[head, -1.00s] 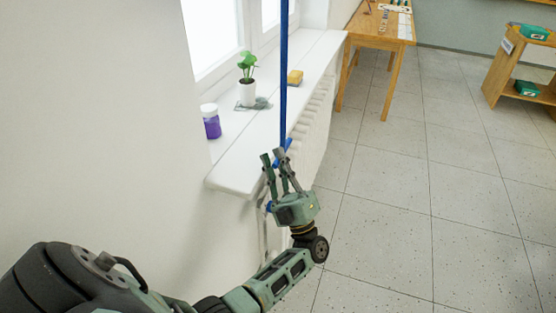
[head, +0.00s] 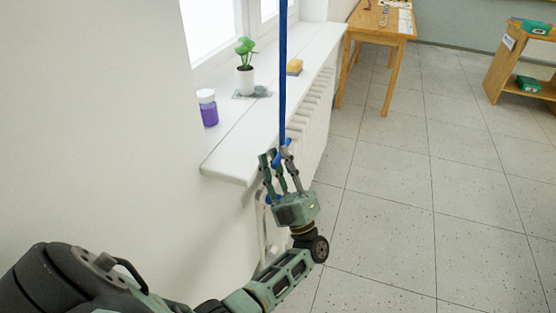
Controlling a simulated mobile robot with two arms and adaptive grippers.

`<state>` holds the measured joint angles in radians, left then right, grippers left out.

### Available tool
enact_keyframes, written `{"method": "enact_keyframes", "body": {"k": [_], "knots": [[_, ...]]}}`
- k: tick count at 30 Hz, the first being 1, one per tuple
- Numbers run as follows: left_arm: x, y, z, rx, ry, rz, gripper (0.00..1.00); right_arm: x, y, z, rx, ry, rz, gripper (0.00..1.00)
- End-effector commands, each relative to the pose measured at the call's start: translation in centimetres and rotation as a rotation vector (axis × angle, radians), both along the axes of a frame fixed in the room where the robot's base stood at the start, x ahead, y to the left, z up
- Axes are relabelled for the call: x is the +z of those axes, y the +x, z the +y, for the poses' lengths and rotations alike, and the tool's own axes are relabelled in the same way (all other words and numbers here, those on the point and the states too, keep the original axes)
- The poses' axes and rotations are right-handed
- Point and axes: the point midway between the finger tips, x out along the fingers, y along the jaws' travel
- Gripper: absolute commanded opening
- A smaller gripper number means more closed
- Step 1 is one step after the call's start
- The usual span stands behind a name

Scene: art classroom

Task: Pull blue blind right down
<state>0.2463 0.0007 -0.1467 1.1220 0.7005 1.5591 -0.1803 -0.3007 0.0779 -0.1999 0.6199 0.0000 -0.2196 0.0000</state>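The blue blind (head: 283,70) shows as a narrow upright strip in front of the window sill, running out of the top of the head view. Its lower end, with a blue piece at the bottom, is at my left gripper (head: 277,155). The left gripper points up with its fingers spread apart, and blue shows between the fingertips. The fingers partly hide the blue piece, and I cannot tell whether they touch it. My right gripper is not in view.
A wooden table (head: 388,28) stands behind; a shelf (head: 508,62) is at right. The tiled floor between is clear.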

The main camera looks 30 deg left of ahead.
Motion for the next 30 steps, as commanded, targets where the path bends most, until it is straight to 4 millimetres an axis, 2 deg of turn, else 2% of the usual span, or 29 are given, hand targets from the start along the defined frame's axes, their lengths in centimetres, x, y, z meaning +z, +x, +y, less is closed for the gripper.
{"method": "enact_keyframes", "body": {"k": [10,21,30], "knots": [[-0.6,-0.1,-0.2,0.003,-0.002,0.004,0.31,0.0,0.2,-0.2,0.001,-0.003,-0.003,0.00],[-4.7,-1.4,-3.5,0.001,-0.003,0.003,0.31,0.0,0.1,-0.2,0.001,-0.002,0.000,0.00],[-6.2,-2.0,-4.7,0.002,-0.001,0.000,0.31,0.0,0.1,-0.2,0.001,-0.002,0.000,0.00]]}}
